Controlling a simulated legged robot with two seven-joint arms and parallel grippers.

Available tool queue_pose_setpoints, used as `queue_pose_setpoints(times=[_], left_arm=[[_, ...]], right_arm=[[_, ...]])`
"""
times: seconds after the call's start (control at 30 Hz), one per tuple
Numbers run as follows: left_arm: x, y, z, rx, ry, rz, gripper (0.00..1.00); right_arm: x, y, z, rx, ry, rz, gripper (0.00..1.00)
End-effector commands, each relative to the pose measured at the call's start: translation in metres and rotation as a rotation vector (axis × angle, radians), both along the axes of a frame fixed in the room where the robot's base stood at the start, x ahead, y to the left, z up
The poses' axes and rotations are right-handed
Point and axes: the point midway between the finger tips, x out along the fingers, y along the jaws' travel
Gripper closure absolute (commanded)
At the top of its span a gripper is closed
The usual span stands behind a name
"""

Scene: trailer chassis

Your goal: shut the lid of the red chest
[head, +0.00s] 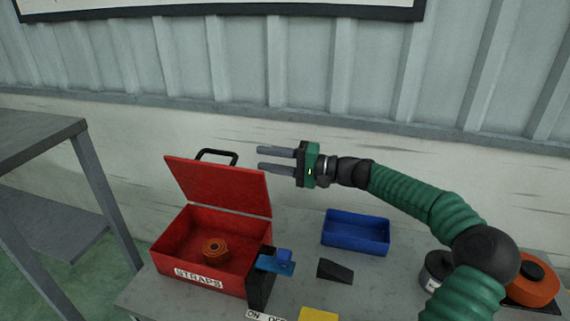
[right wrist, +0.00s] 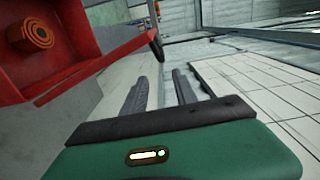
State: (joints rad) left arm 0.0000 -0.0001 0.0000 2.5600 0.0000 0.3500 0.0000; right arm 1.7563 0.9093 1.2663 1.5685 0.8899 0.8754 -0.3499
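The red chest (head: 195,260) stands on the left of the grey table with a "STRAPS" label on its front. Its lid (head: 222,183) is up and leans back, with a black handle (head: 217,156) at its top edge. An orange strap roll (head: 215,249) lies inside; it also shows in the right wrist view (right wrist: 38,34). My right gripper (head: 259,158) is open and empty, its two fingers pointing left near the lid's upper right corner. In the right wrist view the lid (right wrist: 95,67) is left of the fingers, and I see no contact. My left gripper is not in view.
A blue tray (head: 356,243) stands right of the chest. A black stand with a blue top (head: 275,264), a black wedge (head: 335,271) and a yellow block (head: 318,314) are nearer. A can (head: 436,268) and an orange object (head: 533,284) are at right. A wall is behind.

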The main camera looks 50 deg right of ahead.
Motion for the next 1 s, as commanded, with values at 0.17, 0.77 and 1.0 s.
queue_pose_setpoints(times=[0.17, 0.77, 1.0], left_arm=[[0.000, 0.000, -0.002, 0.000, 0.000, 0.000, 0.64], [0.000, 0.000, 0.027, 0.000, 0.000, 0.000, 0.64], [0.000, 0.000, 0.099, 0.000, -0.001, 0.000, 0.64]], right_arm=[[-0.034, -0.019, -0.001, -0.001, 0.002, -0.002, 0.66], [-0.033, -0.049, 0.020, 0.031, -0.026, 0.015, 0.93], [0.017, -0.086, 0.027, 0.034, -0.037, 0.122, 1.00]])
